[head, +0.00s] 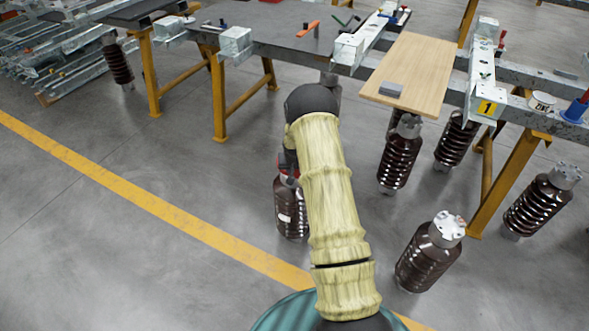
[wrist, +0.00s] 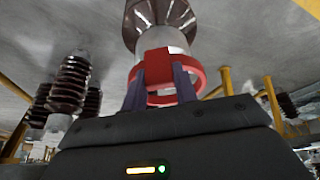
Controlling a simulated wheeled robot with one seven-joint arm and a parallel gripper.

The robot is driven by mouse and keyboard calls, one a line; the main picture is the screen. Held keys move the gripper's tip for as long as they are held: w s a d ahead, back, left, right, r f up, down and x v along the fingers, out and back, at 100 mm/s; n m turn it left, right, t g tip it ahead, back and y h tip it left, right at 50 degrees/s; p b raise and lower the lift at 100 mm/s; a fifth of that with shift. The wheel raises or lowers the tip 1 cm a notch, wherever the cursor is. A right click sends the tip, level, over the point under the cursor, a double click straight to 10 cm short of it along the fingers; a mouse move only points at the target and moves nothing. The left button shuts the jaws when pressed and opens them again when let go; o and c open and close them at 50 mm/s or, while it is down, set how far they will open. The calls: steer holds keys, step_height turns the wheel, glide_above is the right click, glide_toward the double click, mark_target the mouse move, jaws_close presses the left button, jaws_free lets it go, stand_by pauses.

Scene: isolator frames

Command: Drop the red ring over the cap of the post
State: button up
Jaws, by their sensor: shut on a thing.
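The red ring (wrist: 199,77) is between the two fingers of my gripper (wrist: 160,72) in the wrist view, which shows the floor at the top. My gripper is shut on the ring's block-like part. The brown ribbed post (wrist: 160,14) is just beyond it, and its pale cap (wrist: 172,42) lines up closely with the ring. I cannot tell whether the ring is around the cap or just off its end. In the head view the post (head: 291,212) stands on the floor left of my arm. A bit of red (head: 284,161) shows at its top; my arm hides most of the gripper.
Other brown ribbed posts stand to the right (head: 428,262), (head: 398,165), (head: 537,205). A workbench with yellow legs (head: 218,100) and a wooden board (head: 420,65) lies behind. Open floor with a yellow line (head: 150,198) is to the left.

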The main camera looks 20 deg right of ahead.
mark_target(295, 175)
steer(key=shift+f+b, duration=1.05)
steer(key=shift+f, duration=0.75)
stand_by(0.4)
steer(key=o, duration=1)
steer(key=shift+o, duration=0.2)
steer(key=p+v, duration=0.3)
steer(key=v, duration=1.4)
steer(key=shift+r, duration=0.15)
